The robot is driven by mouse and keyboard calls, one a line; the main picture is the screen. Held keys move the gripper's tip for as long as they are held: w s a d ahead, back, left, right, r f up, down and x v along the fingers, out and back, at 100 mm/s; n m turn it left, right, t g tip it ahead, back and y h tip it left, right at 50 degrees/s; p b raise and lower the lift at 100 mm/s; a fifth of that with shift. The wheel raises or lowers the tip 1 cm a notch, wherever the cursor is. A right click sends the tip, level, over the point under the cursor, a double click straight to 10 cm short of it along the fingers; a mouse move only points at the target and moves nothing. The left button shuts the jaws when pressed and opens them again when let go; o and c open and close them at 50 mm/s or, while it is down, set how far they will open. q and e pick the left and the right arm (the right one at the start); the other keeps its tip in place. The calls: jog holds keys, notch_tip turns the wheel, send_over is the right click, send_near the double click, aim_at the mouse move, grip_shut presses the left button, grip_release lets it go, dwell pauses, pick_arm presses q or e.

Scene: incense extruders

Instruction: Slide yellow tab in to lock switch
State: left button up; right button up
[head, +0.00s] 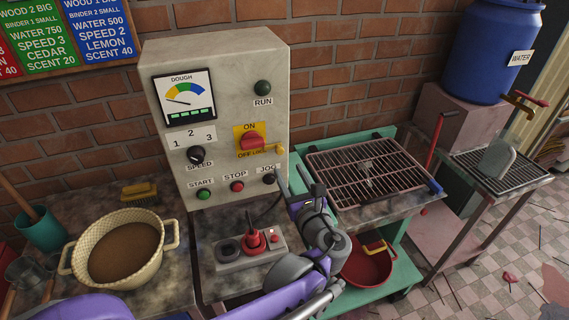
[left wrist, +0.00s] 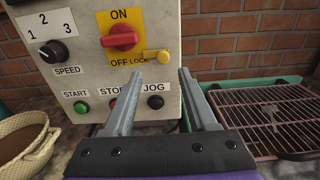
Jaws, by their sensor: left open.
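The yellow tab (head: 274,149) sticks out at the lower right of the red switch (head: 252,141) on the grey control box (head: 216,60). In the left wrist view the yellow tab (left wrist: 157,55) lies beside the word LOCK, right of and below the red switch (left wrist: 123,37). The switch handle looks roughly horizontal. My left gripper (head: 298,179) is open and empty, below and to the right of the tab and apart from it. In the left wrist view its two fingers (left wrist: 160,77) point up toward the box, with the tab near the left fingertip. My right gripper is not seen.
START, STOP and JOG (head: 269,179) buttons sit low on the box. A joystick panel (head: 226,265) stands below it. A wire rack (head: 365,171) is on the right, and a bowl of brown dough (head: 70,266) on the left.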

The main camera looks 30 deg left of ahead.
pick_arm(q)
jog(key=shift+v, duration=1.6)
